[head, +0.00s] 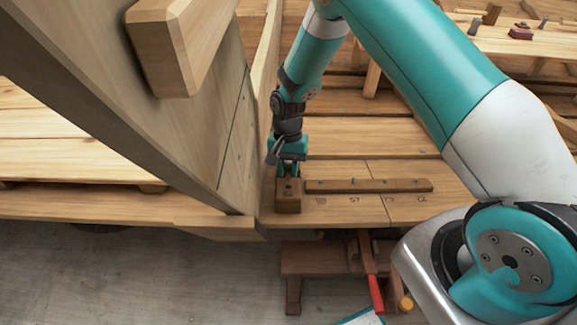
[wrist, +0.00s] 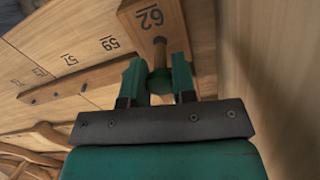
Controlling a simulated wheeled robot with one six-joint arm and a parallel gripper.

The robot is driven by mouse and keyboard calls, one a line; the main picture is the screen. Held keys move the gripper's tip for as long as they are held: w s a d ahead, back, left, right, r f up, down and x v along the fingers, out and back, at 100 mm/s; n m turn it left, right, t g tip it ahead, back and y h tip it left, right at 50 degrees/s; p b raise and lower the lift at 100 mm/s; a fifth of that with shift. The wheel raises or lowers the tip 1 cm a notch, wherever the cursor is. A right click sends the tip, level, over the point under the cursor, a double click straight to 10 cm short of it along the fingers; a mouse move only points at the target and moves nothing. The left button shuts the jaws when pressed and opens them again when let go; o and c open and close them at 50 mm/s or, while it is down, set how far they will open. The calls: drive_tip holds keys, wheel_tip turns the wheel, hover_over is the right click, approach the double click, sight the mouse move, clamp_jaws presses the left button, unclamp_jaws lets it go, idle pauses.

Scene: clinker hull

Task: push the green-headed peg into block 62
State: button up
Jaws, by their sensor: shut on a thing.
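Block 62 (head: 288,204) is a small wooden block on the plank bench, close beside the hull planking. Its number shows in the wrist view (wrist: 172,22). My gripper (head: 290,166) is directly above the block, pointing down. In the wrist view my gripper (wrist: 159,84) has its green fingers on both sides of the peg's green head (wrist: 160,82), shut on it. The peg's brown shaft (wrist: 159,52) runs from the head toward the block's face and appears to meet it. How deep the tip sits is hidden.
A dark wooden strip (head: 368,185) lies on the bench right of the block, beside stamped numbers. The tall hull planking (head: 215,120) rises close on the left. A red clamp handle (head: 375,292) hangs below the bench's front edge.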

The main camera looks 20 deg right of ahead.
idle(0.4)
drive_tip(key=shift+s+f, duration=0.1)
drive_tip(key=shift+f, duration=0.3)
drive_tip(key=shift+b+x, duration=0.75)
drive_tip(key=shift+x, duration=0.15)
idle(0.3)
drive_tip(key=o, duration=1)
drive_tip(key=shift+c, duration=0.2)
drive_tip(key=shift+p+v, duration=2.45)
drive_tip(key=shift+v, duration=1.6)
